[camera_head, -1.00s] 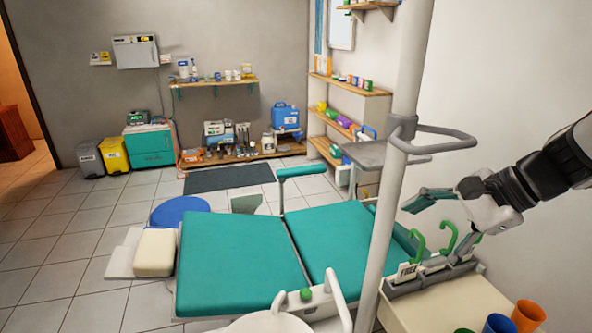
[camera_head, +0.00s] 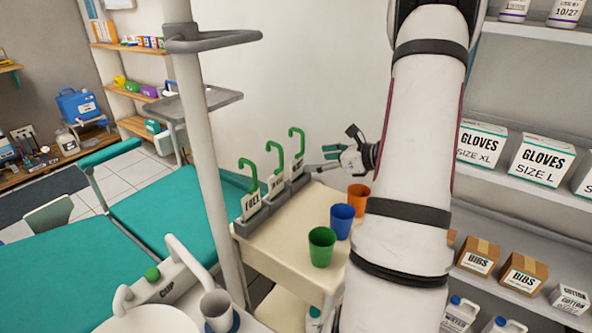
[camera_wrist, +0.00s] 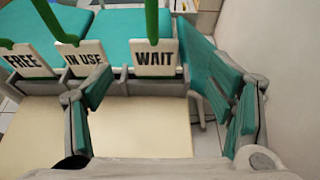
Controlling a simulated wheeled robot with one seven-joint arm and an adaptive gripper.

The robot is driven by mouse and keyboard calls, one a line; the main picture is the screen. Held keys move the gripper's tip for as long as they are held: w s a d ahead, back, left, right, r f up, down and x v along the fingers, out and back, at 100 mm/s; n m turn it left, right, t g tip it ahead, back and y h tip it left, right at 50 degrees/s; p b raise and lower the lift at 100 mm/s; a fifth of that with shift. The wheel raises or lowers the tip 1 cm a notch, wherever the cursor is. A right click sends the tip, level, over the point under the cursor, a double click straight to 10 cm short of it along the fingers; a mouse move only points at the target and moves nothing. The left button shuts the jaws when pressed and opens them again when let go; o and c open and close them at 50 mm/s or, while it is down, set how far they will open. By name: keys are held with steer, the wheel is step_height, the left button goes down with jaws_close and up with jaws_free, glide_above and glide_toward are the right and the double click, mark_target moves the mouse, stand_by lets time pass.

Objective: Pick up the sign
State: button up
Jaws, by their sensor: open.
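Three white signs with green hooked handles stand in a row in a grey rack (camera_head: 240,229) on the cream cart. In the wrist view they read FREE (camera_wrist: 20,61), IN USE (camera_wrist: 84,58) and WAIT (camera_wrist: 155,59). The WAIT sign (camera_head: 297,167) is the farthest in the head view and the closest to my gripper. My gripper (camera_head: 331,153) is open and empty, to the right of the rack. In the wrist view its teal-padded fingers (camera_wrist: 163,88) spread to either side of the WAIT sign, which stands ahead, apart from them. The tops of the hooks are cut off there.
Green (camera_head: 321,247), blue (camera_head: 341,222) and orange (camera_head: 358,196) cups stand on the cart top (camera_head: 281,240). A white pole (camera_head: 208,130) rises left of the rack, beside the teal chair (camera_head: 165,215). Shelves with glove boxes (camera_head: 481,147) are at right. The wall is behind.

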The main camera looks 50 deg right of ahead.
mark_target(298, 162)
steer(key=x, duration=0.3)
steer(key=shift+a+b+x, duration=0.2)
steer(key=shift+b+x, duration=0.15)
steer(key=shift+x, duration=1)
steer(key=shift+a+b+x, duration=0.2)
steer(key=shift+b+x, duration=0.15)
steer(key=shift+x, duration=1)
steer(key=shift+s, duration=0.1)
steer(key=c, duration=1.2)
